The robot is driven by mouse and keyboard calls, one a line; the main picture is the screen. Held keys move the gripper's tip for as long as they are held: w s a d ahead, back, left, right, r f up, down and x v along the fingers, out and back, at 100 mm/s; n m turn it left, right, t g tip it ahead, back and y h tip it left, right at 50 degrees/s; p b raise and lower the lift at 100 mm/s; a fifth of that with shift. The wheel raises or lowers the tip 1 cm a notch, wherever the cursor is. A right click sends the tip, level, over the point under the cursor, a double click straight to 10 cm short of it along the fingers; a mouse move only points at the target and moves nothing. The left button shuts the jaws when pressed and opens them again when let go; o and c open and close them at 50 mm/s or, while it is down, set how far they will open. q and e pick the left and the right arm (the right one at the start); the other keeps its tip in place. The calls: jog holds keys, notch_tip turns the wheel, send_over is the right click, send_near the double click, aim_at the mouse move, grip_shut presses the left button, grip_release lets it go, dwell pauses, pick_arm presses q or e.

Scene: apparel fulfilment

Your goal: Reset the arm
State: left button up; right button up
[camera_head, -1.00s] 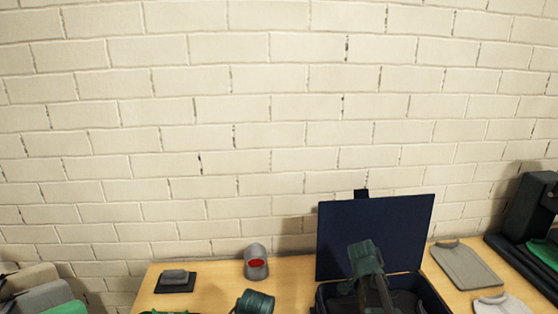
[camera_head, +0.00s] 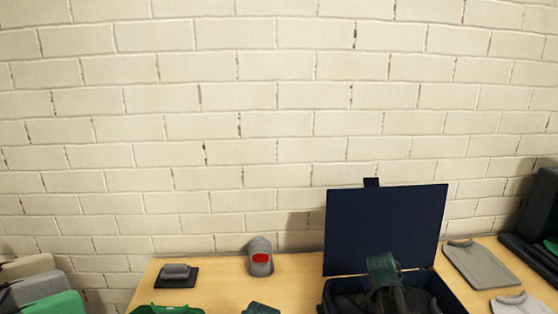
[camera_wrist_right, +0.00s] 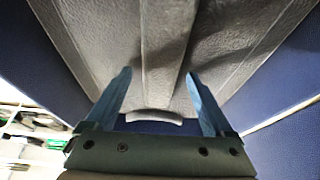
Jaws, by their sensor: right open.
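My right gripper (camera_wrist_right: 158,76) is open in the right wrist view, its two blue fingers apart. Grey ribbed material (camera_wrist_right: 165,45) fills the space beyond and between the fingers; I cannot tell whether they touch it.
A grey cap with a red patch (camera_head: 260,256) and a dark flat item (camera_head: 175,275) stand on the wooden table (camera_head: 220,272). Green cloth (camera_head: 165,310) lies at the front. Grey folded garments (camera_head: 473,264) lie right of the box. Folded clothes (camera_head: 40,290) are at far left.

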pick_arm(q)
jog(key=shift+r, duration=0.1)
pick_arm(e)
jog(key=shift+r, duration=0.1)
pick_arm(q)
jog(key=shift+r+p, duration=0.7)
jog(key=shift+p, duration=0.1)
pick_arm(e)
jog(key=shift+v, duration=0.75)
pick_arm(q)
notch_tip(320, 180, up, 10)
jog(key=p, duration=1)
pick_arm(e)
jog(key=v, duration=1.1)
pick_arm(q)
notch_tip(320, 180, down, 12)
jog(key=b, duration=1.1)
jog(key=shift+r+b, duration=0.15)
jog(key=shift+b, duration=0.2)
pick_arm(e)
jog(key=x, duration=1.2)
jog(key=shift+d+f, duration=0.15)
jog(key=shift+f, duration=0.25)
pick_arm(q)
notch_tip(320, 180, up, 18)
jog(key=p, duration=1.8)
pick_arm(e)
notch_tip(320, 180, up, 18)
